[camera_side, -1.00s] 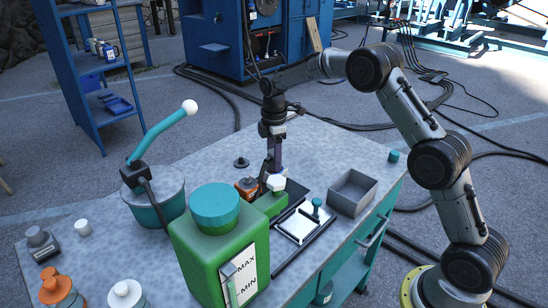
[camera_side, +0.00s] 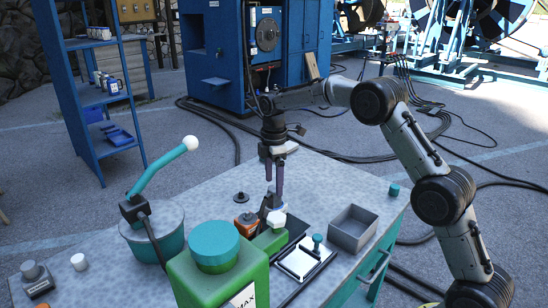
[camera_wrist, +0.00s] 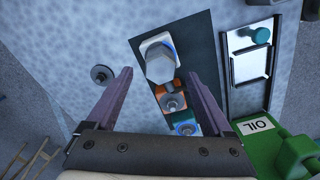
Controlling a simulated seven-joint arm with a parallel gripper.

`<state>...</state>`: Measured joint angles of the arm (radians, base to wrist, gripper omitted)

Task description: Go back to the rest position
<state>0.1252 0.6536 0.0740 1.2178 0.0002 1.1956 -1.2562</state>
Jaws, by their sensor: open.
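My gripper (camera_side: 274,182) is open and empty above the workbench, fingers pointing down. In the wrist view the fingers of my gripper (camera_wrist: 159,75) are spread on either side of a part with a white hexagonal top. This white hex-topped part (camera_side: 276,219) stands below the fingertips, apart from them in the side view; it also shows in the wrist view (camera_wrist: 159,66). An orange part (camera_side: 246,221) with a dark knob sits beside it. In the wrist view the orange part (camera_wrist: 172,101) and a blue part (camera_wrist: 184,125) lie in line below the white top.
A green oil container (camera_side: 215,285) with a teal cap stands in front. A grey open tray (camera_side: 353,229) and a framed white plate (camera_side: 297,262) with a teal knob are to the right. A teal bucket (camera_side: 150,241) with a raised handle stands left. Blue shelves (camera_side: 78,90) are behind.

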